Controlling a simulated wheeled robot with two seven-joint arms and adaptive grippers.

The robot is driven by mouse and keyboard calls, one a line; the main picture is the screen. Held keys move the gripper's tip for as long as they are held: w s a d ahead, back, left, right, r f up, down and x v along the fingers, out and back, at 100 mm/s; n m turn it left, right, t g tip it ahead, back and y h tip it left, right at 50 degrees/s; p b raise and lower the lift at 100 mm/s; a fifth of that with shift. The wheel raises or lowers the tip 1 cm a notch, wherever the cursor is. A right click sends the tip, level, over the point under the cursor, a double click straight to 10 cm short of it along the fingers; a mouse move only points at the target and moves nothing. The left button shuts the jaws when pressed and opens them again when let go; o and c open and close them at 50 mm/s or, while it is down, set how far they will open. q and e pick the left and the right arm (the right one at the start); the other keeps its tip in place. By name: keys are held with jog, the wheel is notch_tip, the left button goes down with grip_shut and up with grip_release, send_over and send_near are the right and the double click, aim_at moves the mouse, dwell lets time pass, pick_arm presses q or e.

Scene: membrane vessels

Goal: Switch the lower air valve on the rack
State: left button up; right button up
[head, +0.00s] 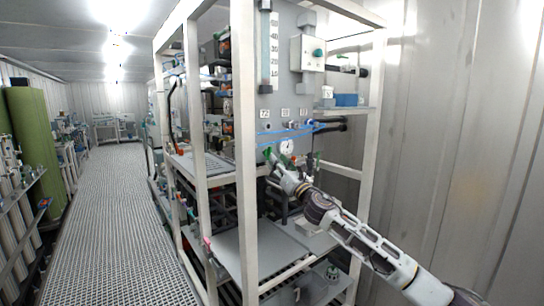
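The white-framed rack (250,215) stands in the middle of the head view, with a grey panel facing me. My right arm reaches up from the lower right to the lower part of that panel. My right gripper (271,158) is at the panel, close to a small round gauge (287,146). Small green parts show right at its tips; I cannot tell whether they are a valve handle or part of the fingers. The lower air valve cannot be made out clearly, and whether the fingers are open or shut is too small to see. My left gripper is not in view.
Blue hoses (290,133) cross the panel just above my gripper. A rack post (370,150) stands right of my arm. The grated aisle (110,220) at left is clear.

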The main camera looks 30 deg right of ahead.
aim_at(269, 153)
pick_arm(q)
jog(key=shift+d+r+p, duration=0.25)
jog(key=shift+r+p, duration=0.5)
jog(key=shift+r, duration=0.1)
pick_arm(e)
jog(key=shift+x, duration=2.3)
jog(key=shift+c, duration=0.3)
jog(key=shift+s+r, duration=0.1)
jog(key=c, duration=0.6)
